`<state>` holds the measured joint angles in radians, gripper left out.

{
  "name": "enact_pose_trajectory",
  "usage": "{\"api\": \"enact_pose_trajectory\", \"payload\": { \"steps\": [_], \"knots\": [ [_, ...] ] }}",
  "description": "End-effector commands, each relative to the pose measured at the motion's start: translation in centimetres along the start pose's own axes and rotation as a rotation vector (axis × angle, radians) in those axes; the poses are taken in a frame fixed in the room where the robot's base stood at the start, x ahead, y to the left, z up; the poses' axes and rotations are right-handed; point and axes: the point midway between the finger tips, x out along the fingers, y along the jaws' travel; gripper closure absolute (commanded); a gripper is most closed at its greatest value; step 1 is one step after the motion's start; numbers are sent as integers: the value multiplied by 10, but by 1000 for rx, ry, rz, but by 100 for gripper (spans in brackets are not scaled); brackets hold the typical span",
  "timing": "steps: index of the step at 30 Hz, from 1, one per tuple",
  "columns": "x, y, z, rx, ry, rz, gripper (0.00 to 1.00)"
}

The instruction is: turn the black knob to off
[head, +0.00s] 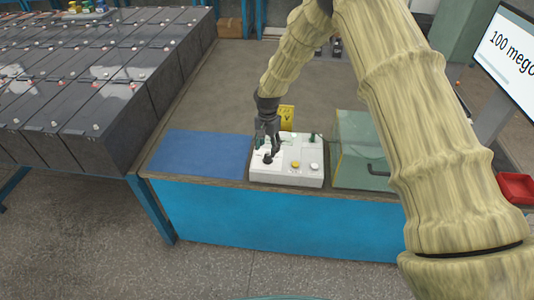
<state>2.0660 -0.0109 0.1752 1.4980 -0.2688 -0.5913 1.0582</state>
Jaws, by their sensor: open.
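A white control panel box (288,177) sits at the front edge of the table. The black knob (268,158) is on its left part, partly hidden by my gripper. My gripper (268,147) is open and reaches down from above, right at or just over the knob. I cannot tell whether the fingers touch the knob, or which way the knob points. A yellow button (295,164) and a white button (314,166) are to the right of the knob on the panel. A small dark green switch (314,138) stands at the panel's back right.
A blue mat (200,152) lies left of the panel, bare. A yellow sign (287,116) stands behind the panel. Rows of dark batteries (90,75) fill the left. A red tray (517,188) is far right.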

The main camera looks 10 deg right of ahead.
Motion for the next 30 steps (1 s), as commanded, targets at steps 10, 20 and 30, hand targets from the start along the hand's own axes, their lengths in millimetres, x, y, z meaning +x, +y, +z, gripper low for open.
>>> {"api": "enact_pose_trajectory", "payload": {
  "steps": [10, 20, 30],
  "knots": [
    [38, -2, 1, -3, 0, 0, 49],
    [51, -2, 1, -2, 0, 0, 49],
    [52, -2, 1, -2, 0, 0, 71]
  ]
}}
